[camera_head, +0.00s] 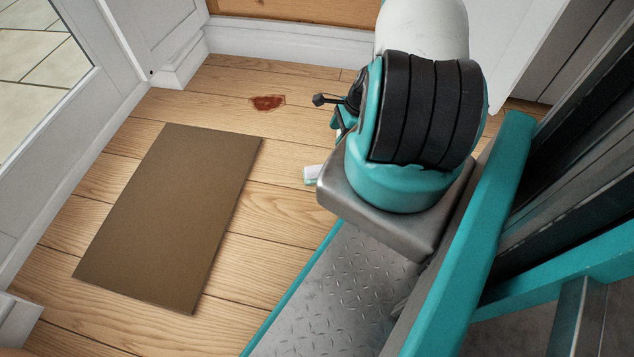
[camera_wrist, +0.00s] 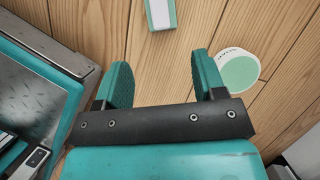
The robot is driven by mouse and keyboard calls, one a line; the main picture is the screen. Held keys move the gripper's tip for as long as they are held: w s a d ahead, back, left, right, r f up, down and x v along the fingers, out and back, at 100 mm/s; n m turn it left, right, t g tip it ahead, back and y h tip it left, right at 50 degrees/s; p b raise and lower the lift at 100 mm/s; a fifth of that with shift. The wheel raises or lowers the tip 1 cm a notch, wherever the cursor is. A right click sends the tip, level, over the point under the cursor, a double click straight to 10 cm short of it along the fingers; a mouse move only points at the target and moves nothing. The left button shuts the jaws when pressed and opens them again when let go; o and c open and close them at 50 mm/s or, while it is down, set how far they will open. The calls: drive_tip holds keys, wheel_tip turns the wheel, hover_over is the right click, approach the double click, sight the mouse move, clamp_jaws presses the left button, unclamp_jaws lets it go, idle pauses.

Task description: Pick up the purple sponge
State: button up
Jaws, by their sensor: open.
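No purple sponge can be made out in either view. My gripper (camera_wrist: 161,66) shows in the wrist view with its two teal fingers spread apart and nothing between them. Beyond the fingertips, at the top edge, is a white block with a green side (camera_wrist: 161,14), cut off by the frame. A white block (camera_head: 313,174) also shows beside my arm in the head view, partly hidden. In the head view my arm hides most of my gripper and the floor under it.
A round white thing with a pale green top (camera_wrist: 238,70) lies right of the right finger. A brown mat (camera_head: 170,215) lies on the wooden floor, with a dark red stain (camera_head: 267,103) behind it. A white-framed glass door (camera_head: 45,75) stands at the left.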

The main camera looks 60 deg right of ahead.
drive_tip(key=b+x, duration=0.3)
drive_tip(key=x, duration=0.3)
drive_tip(key=b+x, duration=0.3)
drive_tip(key=x, duration=0.3)
drive_tip(key=shift+s+d+b, duration=0.15)
drive_tip(key=shift+s+b, duration=0.1)
drive_tip(key=shift+b, duration=0.15)
drive_tip(key=b+x, duration=0.5)
drive_tip(key=x, duration=0.1)
drive_tip(key=shift+r, duration=0.15)
drive_tip(key=c, duration=1.1)
wheel_tip(320, 180, up, 20)
drive_tip(key=p, duration=1.2)
